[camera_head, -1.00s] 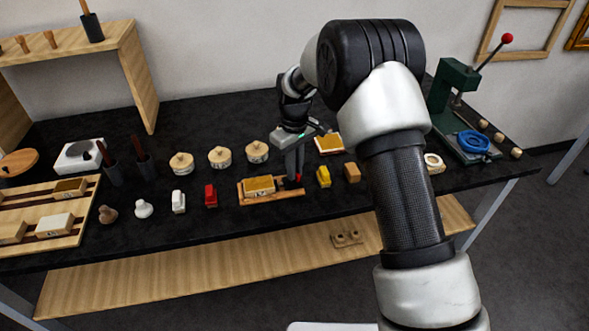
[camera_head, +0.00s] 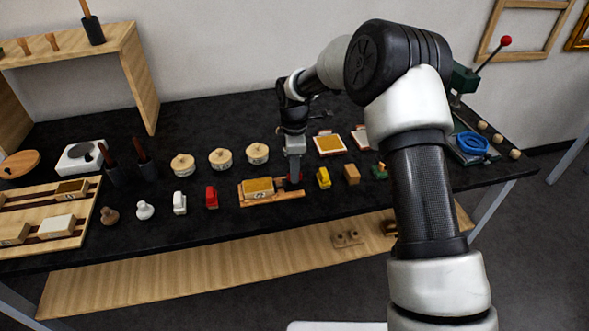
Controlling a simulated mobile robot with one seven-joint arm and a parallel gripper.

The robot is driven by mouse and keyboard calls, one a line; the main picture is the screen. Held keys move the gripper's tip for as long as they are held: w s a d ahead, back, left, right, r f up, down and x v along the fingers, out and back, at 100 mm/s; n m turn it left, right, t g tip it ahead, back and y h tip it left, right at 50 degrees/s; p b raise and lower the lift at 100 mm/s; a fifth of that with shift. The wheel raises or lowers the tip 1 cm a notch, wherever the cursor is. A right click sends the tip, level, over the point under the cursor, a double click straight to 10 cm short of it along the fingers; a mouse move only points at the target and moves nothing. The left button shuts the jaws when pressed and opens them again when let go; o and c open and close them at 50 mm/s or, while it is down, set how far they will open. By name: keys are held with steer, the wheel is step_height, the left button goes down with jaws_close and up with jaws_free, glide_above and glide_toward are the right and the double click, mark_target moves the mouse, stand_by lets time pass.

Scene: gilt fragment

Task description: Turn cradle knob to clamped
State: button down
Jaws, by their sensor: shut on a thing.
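The cradle (camera_head: 252,202) is a low wooden base on the dark bench with a gilt-topped block (camera_head: 258,188) lying in its left part. The red cradle knob (camera_head: 300,178) shows only as a small bit at the cradle's right end, mostly hidden by my gripper. My gripper (camera_head: 293,180) points straight down over that end, its fingers shut on the knob. The knob's exact turn angle cannot be read at this size.
Several round lidded pots, such as this one (camera_head: 257,153), stand behind. Bench space in front is clear.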

steer(key=shift+r+n, duration=0.1)
steer(key=shift+n, duration=0.7)
steer(key=c, duration=1.8)
jaws_free()
step_height(320, 180, up, 17)
steer(key=p, duration=0.1)
steer(key=shift+r, duration=0.2)
